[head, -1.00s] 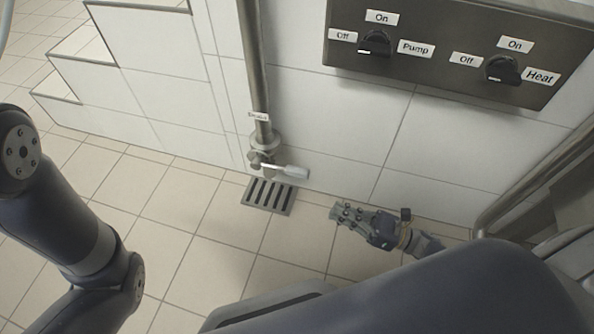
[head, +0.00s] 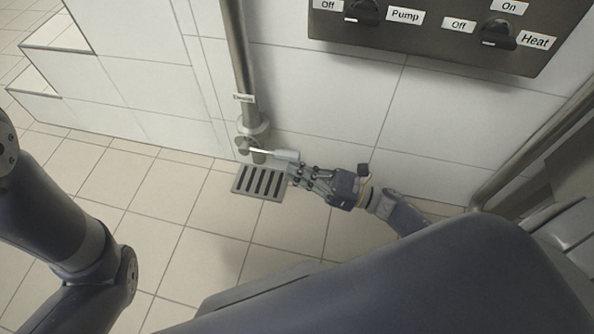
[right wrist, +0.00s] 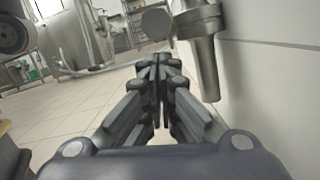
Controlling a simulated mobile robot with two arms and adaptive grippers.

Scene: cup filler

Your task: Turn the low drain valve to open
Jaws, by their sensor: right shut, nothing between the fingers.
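The low drain valve (head: 246,146) sits at the bottom of a vertical steel pipe, near the floor. My left gripper is out of view.
A slotted floor drain (head: 261,182) lies below the valve. The tiled wall (head: 330,95) stands close behind the gripper. A dark control panel (head: 440,35) with Pump and Heat knobs is above right. Tiled steps (head: 55,33) are at the upper left. The floor left of the drain is clear.

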